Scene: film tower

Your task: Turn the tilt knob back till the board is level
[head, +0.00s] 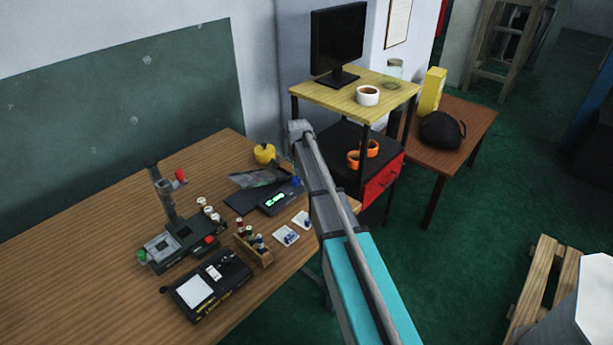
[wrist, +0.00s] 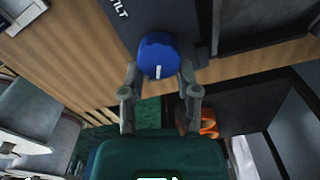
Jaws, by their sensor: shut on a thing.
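The blue tilt knob (wrist: 158,54) sits at the edge of a dark panel (wrist: 150,14) lettered TILT in the wrist view. A white mark on the knob points toward the bottom of the picture. My gripper (wrist: 161,67) is shut on the knob, one finger on each side. In the head view the knob (head: 296,181) shows as a small blue spot beside my arm, which hides most of my gripper. A grey, slanted board (head: 258,176) lies by the dark unit with a lit green display (head: 275,199). I cannot tell its exact tilt.
On the wooden table (head: 110,200) stand a yellow pot (head: 264,153), a film device with an upright post (head: 165,197), a black box (head: 208,287) and a small rack (head: 255,247). A shelf with a monitor (head: 338,40) stands behind my arm.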

